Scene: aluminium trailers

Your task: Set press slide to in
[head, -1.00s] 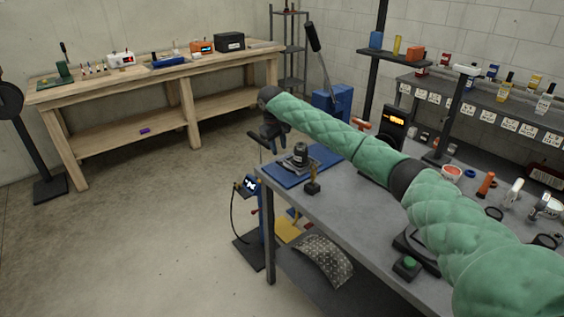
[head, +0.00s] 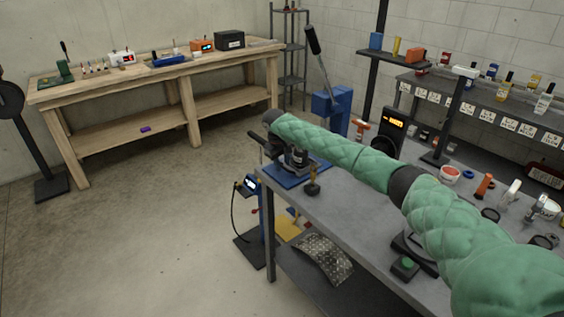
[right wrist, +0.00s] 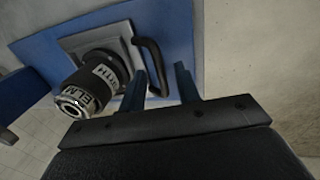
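The press (head: 333,105) is blue with a long black-gripped lever and stands at the far left end of the grey bench. Its slide is a grey plate (right wrist: 92,40) with a black bar handle (right wrist: 152,60), on a blue base (right wrist: 160,18); the base also shows in the head view (head: 290,180). In the head view my right gripper (head: 270,148) is beside the slide.
A small dark post (head: 312,180) stands near the bench's front edge. A green button box (head: 405,267) is nearer.

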